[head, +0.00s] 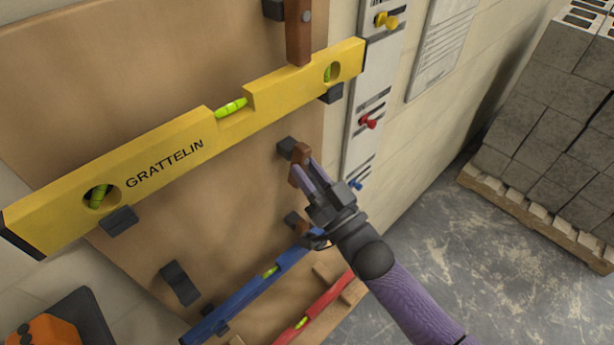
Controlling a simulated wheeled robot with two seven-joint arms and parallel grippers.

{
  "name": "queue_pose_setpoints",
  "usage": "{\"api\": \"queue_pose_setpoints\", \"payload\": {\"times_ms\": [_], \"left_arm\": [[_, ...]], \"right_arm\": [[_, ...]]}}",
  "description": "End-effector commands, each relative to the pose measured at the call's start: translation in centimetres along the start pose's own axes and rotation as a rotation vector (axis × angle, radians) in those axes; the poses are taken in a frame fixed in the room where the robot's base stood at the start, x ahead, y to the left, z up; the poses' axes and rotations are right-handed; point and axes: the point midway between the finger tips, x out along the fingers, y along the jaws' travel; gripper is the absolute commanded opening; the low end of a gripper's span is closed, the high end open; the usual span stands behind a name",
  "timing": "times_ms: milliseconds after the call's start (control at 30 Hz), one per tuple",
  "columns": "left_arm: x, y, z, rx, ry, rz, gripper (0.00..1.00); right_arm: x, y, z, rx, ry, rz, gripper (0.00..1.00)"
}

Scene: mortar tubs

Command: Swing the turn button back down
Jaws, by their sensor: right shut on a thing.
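A wall-mounted brown board (240,180) holds a yellow level (170,150) marked GRATTELIN, lying tilted across it on dark brackets. A brown turn button (299,32) hangs down at the top, its lower end at the yellow level's upper edge. My right gripper (302,170) is shut on a second, smaller-looking brown turn button (301,151) beside a dark bracket (286,148) below the yellow level. The fingers hide part of this button, so its exact angle is hard to tell. My left gripper is not in view.
A blue level (245,295) and a red level (315,310) sit lower on the board, close under my right gripper. An empty dark bracket (180,283) is at lower left. A panel with coloured knobs (368,122) stands right of the board. Blocks on a pallet (530,215) stand at right.

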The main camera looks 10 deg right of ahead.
Motion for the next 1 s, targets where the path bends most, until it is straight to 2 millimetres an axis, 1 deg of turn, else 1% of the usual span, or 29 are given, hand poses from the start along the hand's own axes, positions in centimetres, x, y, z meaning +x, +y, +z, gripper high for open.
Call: {"api": "queue_pose_setpoints", "payload": {"times_ms": [200, 400, 600, 1000], "left_arm": [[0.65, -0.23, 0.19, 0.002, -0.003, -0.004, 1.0], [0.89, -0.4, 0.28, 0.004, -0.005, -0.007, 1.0], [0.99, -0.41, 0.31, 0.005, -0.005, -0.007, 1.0], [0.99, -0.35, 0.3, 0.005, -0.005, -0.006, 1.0]], "right_arm": [[-0.08, 0.33, 0.17, -0.122, -0.004, -0.05, 0.0], [-0.07, 0.44, 0.11, -0.19, -0.004, -0.078, 0.0], [-0.05, 0.49, 0.07, -0.223, -0.004, -0.091, 0.0], [-0.03, 0.49, 0.04, -0.23, -0.004, -0.094, 0.0]]}}
